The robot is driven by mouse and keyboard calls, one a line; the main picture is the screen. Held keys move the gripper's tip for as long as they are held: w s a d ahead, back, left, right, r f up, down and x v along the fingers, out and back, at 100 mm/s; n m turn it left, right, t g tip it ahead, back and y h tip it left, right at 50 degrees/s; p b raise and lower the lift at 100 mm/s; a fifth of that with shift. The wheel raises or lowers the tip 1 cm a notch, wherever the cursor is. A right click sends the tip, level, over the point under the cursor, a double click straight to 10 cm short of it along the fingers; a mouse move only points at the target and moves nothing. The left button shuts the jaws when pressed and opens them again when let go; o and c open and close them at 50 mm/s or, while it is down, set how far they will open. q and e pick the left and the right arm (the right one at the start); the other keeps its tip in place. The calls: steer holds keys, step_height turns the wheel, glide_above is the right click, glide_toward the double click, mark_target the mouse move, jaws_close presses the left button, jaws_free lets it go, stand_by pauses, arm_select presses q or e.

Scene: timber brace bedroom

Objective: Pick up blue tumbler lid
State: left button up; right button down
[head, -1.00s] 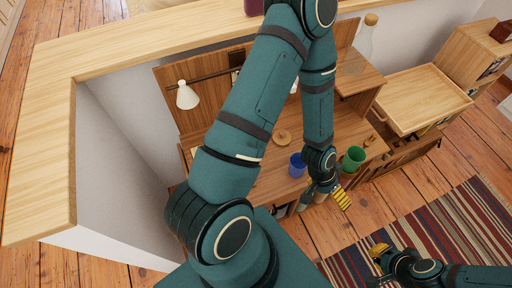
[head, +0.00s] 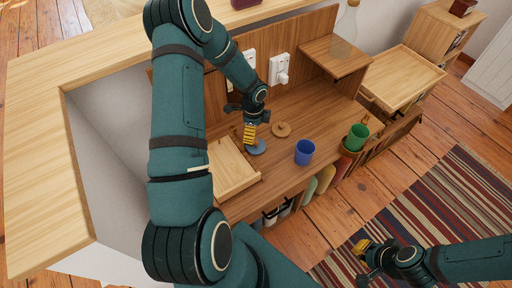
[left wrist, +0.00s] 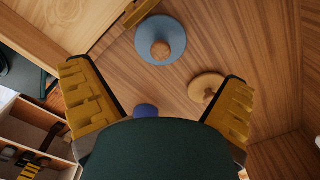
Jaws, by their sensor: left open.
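The blue tumbler lid (head: 258,147) is a flat blue-grey disc with a round wooden knob, lying on the wooden desk. It shows whole near the top of the left wrist view (left wrist: 175,34). My left gripper (head: 249,134) is just above and beside the lid, partly covering it in the head view. In the left wrist view its yellow fingers (left wrist: 156,75) are spread wide with nothing between them, and the lid lies beyond them. My right gripper (head: 362,247) is at the lower right, over the floor and rug; its opening is unclear.
A wooden lid (head: 281,130) lies close to the blue lid. A blue tumbler (head: 304,153) and a green tumbler (head: 357,137) stand to the right. A wooden tray (head: 232,166) is at the left. The desk's back panel (head: 305,40) rises behind.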

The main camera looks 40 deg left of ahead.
mark_target(255, 142)
arm_select(q)
step_height(255, 142, down, 4)
steer(key=shift+r+b, duration=0.15)
steer(key=shift+b, duration=0.15)
steer(key=f, duration=0.1)
steer(key=f+b, duration=0.1)
steer(key=f, duration=0.3)
steer(key=shift+w+d+f+b, duration=0.1)
steer(key=shift+w+d+b, duration=0.15)
steer(key=shift+d+b, duration=0.05)
steer(key=c, duration=1.1)
steer(key=shift+c, duration=0.7)
steer(key=shift+s, duration=0.1)
steer(key=shift+c, duration=0.3)
steer(key=shift+s, duration=0.1)
steer(key=c, duration=0.3)
